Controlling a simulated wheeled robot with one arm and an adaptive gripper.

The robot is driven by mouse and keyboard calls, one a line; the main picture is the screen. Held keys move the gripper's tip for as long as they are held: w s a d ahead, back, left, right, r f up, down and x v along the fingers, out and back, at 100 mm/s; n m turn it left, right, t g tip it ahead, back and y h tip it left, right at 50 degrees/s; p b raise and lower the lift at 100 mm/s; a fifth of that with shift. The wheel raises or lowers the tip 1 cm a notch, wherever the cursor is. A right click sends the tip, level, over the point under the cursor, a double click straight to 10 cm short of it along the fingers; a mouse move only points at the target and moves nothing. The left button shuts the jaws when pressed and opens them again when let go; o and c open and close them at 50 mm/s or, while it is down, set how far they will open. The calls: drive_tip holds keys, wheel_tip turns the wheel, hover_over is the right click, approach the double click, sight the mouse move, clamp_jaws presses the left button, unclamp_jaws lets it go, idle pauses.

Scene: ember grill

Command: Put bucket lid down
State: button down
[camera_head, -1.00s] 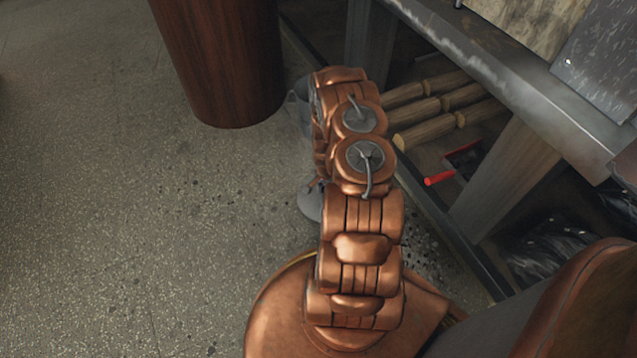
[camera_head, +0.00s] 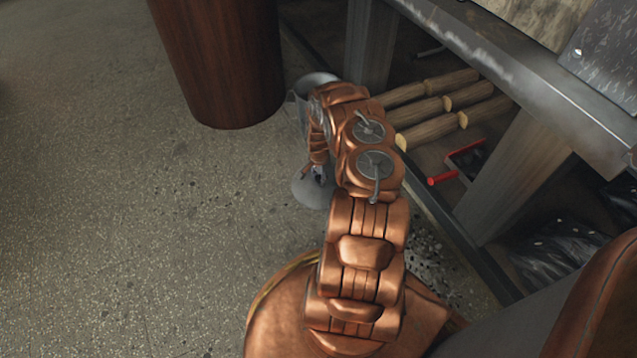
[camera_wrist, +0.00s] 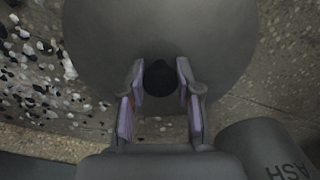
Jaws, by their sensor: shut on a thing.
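The bucket lid (camera_wrist: 215,40) is a grey round disc with a dark knob (camera_wrist: 160,78) in the middle. My gripper (camera_wrist: 159,70) is shut on this knob, one finger on each side. In the head view, the lid (camera_head: 308,193) is below my gripper (camera_head: 318,174), low near the floor and partly hidden by my arm. I cannot tell whether it touches the floor. The grey bucket (camera_head: 296,110) stands just beyond, partly behind my arm. In the wrist view, the bucket (camera_wrist: 265,148) shows lettering "ASH" at the lower right.
Black and white pebble-like bits (camera_wrist: 35,65) lie on the floor beside the lid. A dark wooden round column (camera_head: 220,60) stands behind left. A metal-edged bench (camera_head: 530,80) with logs (camera_head: 430,110) and a red-handled tool (camera_head: 442,179) below is at the right. Floor at left is clear.

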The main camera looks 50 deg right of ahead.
drive_tip(key=shift+a+f, duration=0.1)
drive_tip(key=shift+f, duration=0.65)
drive_tip(key=shift+r, duration=0.1)
drive_tip(key=c, duration=0.8)
unclamp_jaws()
